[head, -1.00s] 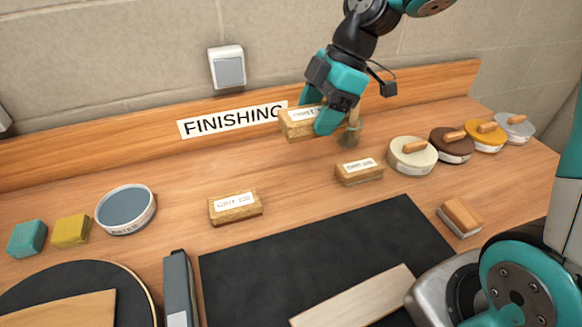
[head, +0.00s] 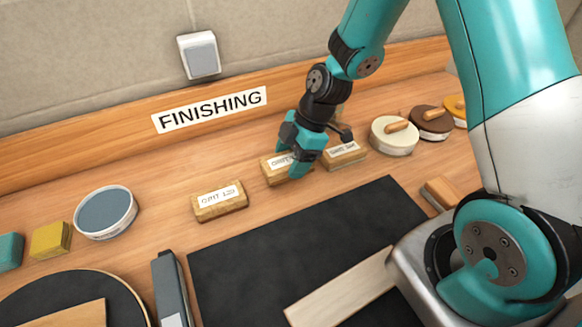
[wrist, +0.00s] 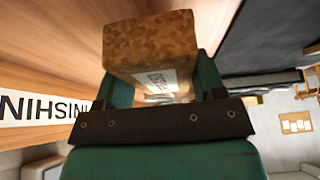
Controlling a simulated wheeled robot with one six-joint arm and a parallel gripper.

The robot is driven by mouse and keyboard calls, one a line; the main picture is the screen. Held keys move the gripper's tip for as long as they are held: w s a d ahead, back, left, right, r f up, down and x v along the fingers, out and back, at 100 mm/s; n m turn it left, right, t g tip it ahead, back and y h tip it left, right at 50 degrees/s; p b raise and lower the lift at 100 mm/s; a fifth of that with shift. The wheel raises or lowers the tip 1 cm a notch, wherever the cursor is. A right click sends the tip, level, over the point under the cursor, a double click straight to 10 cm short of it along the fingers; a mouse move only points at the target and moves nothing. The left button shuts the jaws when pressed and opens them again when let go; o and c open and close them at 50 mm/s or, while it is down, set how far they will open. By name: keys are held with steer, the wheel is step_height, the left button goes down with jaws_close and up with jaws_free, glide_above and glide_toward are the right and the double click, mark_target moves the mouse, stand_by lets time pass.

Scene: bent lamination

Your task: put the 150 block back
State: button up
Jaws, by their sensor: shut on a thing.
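A cork-coloured block with a white "GRIT" label (head: 272,170) is in my gripper (head: 292,163). The gripper covers part of its label, so I cannot read its number. The block is level, in the gap between two similar blocks, at or just above the bench; I cannot tell if it touches. In the wrist view the mottled brown block (wrist: 150,45) sits between my green fingers. The left neighbour, a block that seems to read "GRIT 120" (head: 220,204), lies apart from it. The right neighbour, another grit block (head: 346,157), is very close to it.
Round tins with wooden-handled tools, the nearest a cream one (head: 394,137), stand to the right. A dish marked "WATER" (head: 106,212) and a yellow block (head: 50,240) are left. A dark mat (head: 290,245) lies in front. The "FINISHING" sign (head: 210,108) is on the backboard.

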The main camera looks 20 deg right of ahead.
steer(key=shift+f, duration=1.85)
steer(key=shift+f, duration=0.1)
steer(key=o, duration=1)
steer(key=b+v, duration=0.2)
steer(key=v, duration=1)
steer(key=s+a+r+m, duration=0.3)
steer(key=s+r, duration=0.1)
steer(key=s, duration=0.2)
steer(key=s+a+r+m, duration=0.4)
steer(key=s, duration=0.2)
steer(key=s+a+r+m, duration=0.3)
steer(key=s+r+m, duration=0.1)
steer(key=s, duration=0.2)
steer(key=shift+s+a+r+h, duration=0.1)
steer(key=shift+s+a+h, duration=0.1)
steer(key=shift+s+h, duration=0.15)
